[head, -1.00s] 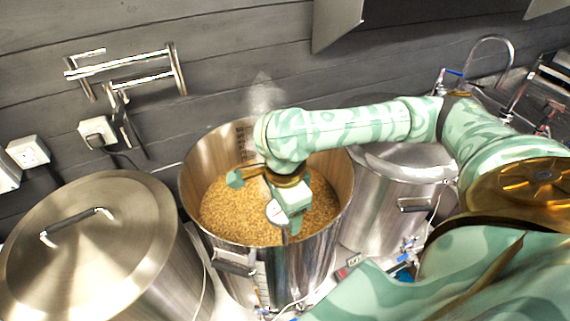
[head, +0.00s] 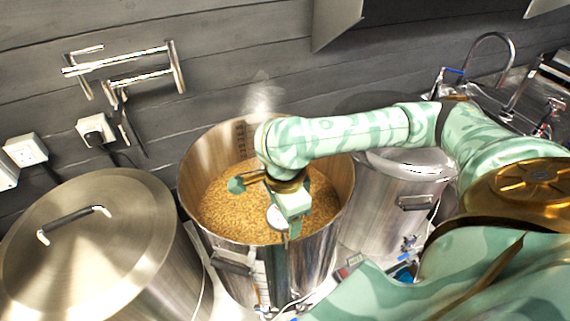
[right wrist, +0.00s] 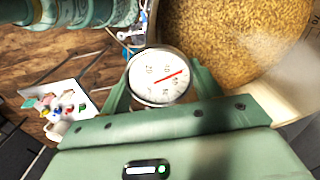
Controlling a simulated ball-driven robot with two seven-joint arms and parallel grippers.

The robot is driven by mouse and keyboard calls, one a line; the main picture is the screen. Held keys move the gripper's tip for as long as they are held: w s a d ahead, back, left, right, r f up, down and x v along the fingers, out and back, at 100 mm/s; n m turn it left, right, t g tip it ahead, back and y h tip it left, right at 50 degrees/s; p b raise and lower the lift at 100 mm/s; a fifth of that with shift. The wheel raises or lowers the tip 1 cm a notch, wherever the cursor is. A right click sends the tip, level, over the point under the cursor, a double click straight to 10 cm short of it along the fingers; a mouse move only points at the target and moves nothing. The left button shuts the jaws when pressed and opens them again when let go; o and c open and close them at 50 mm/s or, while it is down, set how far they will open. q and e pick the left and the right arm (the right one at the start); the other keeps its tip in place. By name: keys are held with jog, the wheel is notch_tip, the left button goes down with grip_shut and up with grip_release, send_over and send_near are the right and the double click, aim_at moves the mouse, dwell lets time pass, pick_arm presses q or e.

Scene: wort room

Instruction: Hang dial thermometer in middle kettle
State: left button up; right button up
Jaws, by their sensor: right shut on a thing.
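The dial thermometer (right wrist: 158,77) has a round white face with a red needle, and it sits between the fingers of my right gripper (right wrist: 160,92) in the right wrist view. In the head view its dial (head: 277,217) shows at the near side of the middle kettle, by the rim. My right gripper (head: 282,222) is shut on it. The middle kettle (head: 300,262) is open, steel, and holds golden grain mash (head: 222,210). The thermometer's stem is mostly hidden, and I cannot tell whether it touches the rim. My left gripper is not in view.
A lidded kettle (head: 90,250) stands to the left and another lidded kettle (head: 385,205) to the right, behind my right arm. Steam rises at the middle kettle's back. A wall rack (head: 120,70) and sockets are on the wall. A white tray (right wrist: 62,105) with small coloured items shows in the wrist view.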

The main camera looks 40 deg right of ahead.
jog(key=shift+f, duration=0.1)
jog(key=shift+f+b, duration=0.65)
jog(key=shift+f, duration=0.55)
jog(key=shift+f, duration=0.25)
jog(key=o, duration=1.1)
jog(key=shift+o, duration=0.5)
jog(key=shift+r+p, duration=0.1)
jog(key=shift+p, duration=0.25)
